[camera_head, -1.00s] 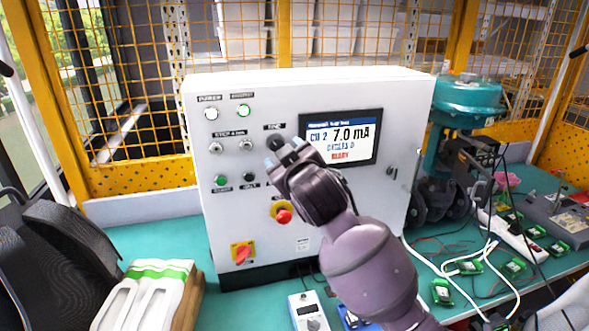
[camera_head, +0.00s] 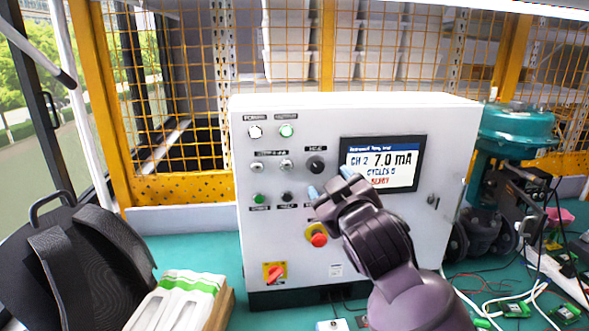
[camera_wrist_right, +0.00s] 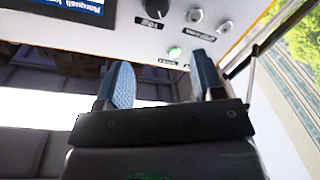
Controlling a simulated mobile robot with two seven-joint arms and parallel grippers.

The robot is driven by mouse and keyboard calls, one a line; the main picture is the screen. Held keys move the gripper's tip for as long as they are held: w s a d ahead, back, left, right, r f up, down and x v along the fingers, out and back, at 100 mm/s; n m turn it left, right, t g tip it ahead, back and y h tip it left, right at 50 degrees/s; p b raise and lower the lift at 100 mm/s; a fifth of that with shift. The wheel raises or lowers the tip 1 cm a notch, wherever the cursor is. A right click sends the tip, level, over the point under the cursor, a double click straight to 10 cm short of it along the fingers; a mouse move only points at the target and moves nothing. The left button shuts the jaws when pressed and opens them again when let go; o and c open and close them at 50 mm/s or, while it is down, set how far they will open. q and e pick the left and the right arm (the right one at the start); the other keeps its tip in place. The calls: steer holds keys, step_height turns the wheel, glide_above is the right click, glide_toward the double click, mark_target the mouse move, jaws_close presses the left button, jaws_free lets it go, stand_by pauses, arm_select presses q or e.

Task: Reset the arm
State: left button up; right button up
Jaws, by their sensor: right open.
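My right gripper (camera_head: 330,187) is in front of the white control box (camera_head: 455,150), below its dial and screen. Its blue-tipped fingers are apart and empty, and they also show in the right wrist view (camera_wrist_right: 160,85). The black dial (camera_head: 316,165) is just above the fingers and apart from them. The screen (camera_head: 381,165) reads CH 2, 7.0 mA, with a red line of text below. A red knob (camera_head: 319,239) and a red switch on a yellow plate (camera_head: 274,272) sit lower on the panel. My left gripper is not in view.
A green valve actuator (camera_head: 515,130) stands right of the box, with cables and small green boards (camera_head: 515,309) on the teal bench. A black backpack-like item (camera_head: 75,260) and white-green packs (camera_head: 185,290) are at the left. Yellow mesh stands behind.

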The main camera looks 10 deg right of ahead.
steer(key=s+d+f+m+g, duration=0.1)
steer(key=s+d+f+m, duration=0.2)
steer(key=f, duration=1)
steer(key=s+d+f, duration=0.3)
steer(key=d+f, duration=0.1)
steer(key=f, duration=0.8)
steer(key=s+d+f+m+g+h, duration=0.1)
steer(key=s+d+f+g, duration=0.1)
steer(key=s+f, duration=0.7)
steer(key=s+d+f+m+g+b, duration=0.1)
steer(key=s+d+f+m+g, duration=0.1)
steer(key=s+f, duration=0.8)
steer(key=d+g, duration=0.1)
steer(key=d, duration=0.1)
steer(key=shift+s+d+f+h, duration=0.2)
steer(key=shift+d+f+h, duration=0.1)
steer(key=shift+h, duration=0.1)
